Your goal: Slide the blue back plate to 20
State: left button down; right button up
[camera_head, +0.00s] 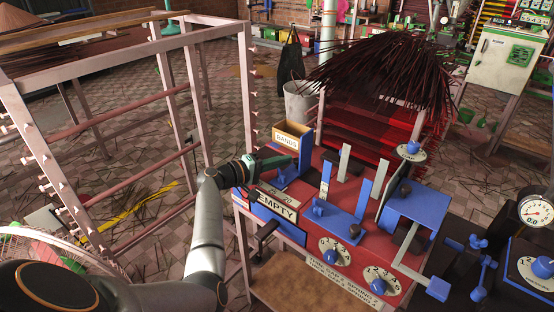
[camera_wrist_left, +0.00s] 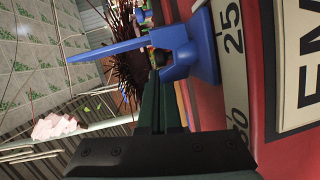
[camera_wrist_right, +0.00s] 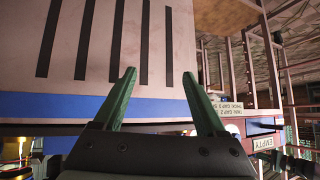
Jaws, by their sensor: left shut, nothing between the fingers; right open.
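The blue back plate (camera_head: 286,177) stands on the red machine top beside the BANDS box; the left wrist view shows its blue body (camera_wrist_left: 203,48) and a thin blue arm sticking out from it. A pale scale strip (camera_wrist_left: 236,70) with 25 and 30 runs beside it; the plate's base is next to the 25. My left gripper (camera_head: 284,160) is shut and empty, its tips (camera_wrist_left: 155,78) close against the plate's lower side; contact is unclear. My right gripper (camera_wrist_right: 158,80) is open and empty, away from the plate, before a slotted pale panel.
The BANDS box (camera_head: 291,136) stands just behind the plate, and the EMPTY sign (camera_head: 277,207) is in front. Blue slides and dials (camera_head: 335,251) crowd the red top to the right. A pale wooden rack (camera_head: 150,120) stands at left. The slotted panel (camera_wrist_right: 110,45) has a blue edge.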

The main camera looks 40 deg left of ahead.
aim_at(290, 174)
pick_arm(q)
jog(key=shift+s+d+p, duration=0.15)
jog(key=shift+d+p, duration=0.4)
jog(key=shift+d, duration=1)
pick_arm(e)
jog(key=shift+s+d+r, duration=0.1)
jog(key=shift+s+d, duration=0.25)
jog(key=shift+d, duration=0.1)
pick_arm(q)
jog(key=shift+a, duration=0.1)
pick_arm(e)
jog(key=shift+a, duration=0.1)
